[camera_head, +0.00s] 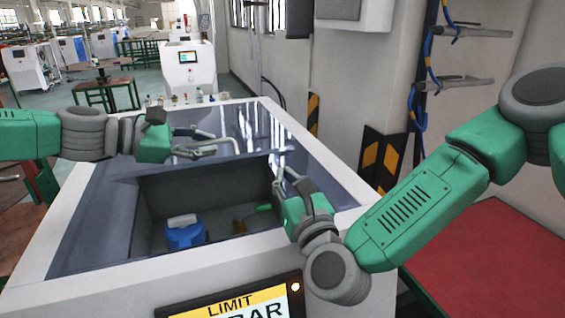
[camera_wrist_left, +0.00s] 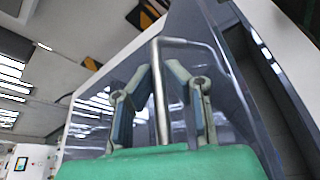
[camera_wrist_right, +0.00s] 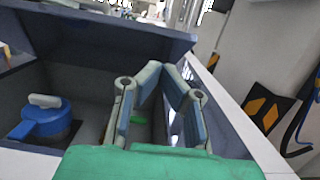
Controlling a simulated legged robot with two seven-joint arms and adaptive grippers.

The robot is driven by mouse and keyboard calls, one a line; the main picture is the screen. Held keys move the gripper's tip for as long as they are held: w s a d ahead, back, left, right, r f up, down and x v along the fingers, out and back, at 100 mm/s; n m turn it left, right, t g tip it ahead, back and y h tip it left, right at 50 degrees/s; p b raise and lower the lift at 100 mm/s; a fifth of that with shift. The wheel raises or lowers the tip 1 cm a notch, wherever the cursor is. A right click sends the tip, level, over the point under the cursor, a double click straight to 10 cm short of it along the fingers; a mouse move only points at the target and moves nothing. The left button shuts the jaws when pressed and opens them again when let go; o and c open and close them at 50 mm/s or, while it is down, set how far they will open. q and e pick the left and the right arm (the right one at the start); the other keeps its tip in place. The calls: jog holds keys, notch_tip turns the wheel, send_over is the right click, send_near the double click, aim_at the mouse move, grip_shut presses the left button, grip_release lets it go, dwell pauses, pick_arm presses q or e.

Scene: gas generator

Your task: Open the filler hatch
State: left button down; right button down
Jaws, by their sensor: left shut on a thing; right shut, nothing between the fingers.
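The hatch (camera_head: 225,165) is a dark, glossy panel on top of the white machine. An open compartment shows in front of it, and its near edge also shows in the right wrist view (camera_wrist_right: 100,35). A bent metal handle (camera_head: 222,146) stands on the hatch. My left gripper (camera_head: 190,143) is shut on this handle; the bar runs between its fingers in the left wrist view (camera_wrist_left: 160,85). My right gripper (camera_head: 290,190) is shut and empty at the compartment's right side. Inside the compartment is a blue cap (camera_head: 185,236) with a grey grip.
A green and brownish part (camera_head: 264,208) lies in the compartment, partly hidden by my right gripper. A display (camera_head: 235,303) is at the front. A wall with striped markers (camera_head: 383,160) and a red-topped table (camera_head: 480,260) are at the right.

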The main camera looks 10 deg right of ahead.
aim_at(282, 152)
pick_arm(q)
jog(key=shift+w+a, duration=0.1)
pick_arm(e)
jog(key=shift+w+a+r, duration=0.1)
jog(key=shift+w+r, duration=0.3)
jog(key=shift+r, duration=0.2)
jog(key=shift+w+a+r, duration=0.1)
jog(key=shift+w+r, duration=0.25)
jog(key=shift+r, duration=0.2)
jog(key=shift+r, duration=0.1)
jog(key=shift+w+d+r, duration=0.1)
jog(key=shift+w+r, duration=0.3)
jog(key=shift+r, duration=0.25)
pick_arm(q)
jog(key=shift+f, duration=0.15)
jog(key=c, duration=1.9)
grip_release()
jog(key=shift+f, duration=0.1)
pick_arm(e)
jog(key=shift+w+r, duration=0.1)
pick_arm(q)
jog(key=shift+s, duration=0.2)
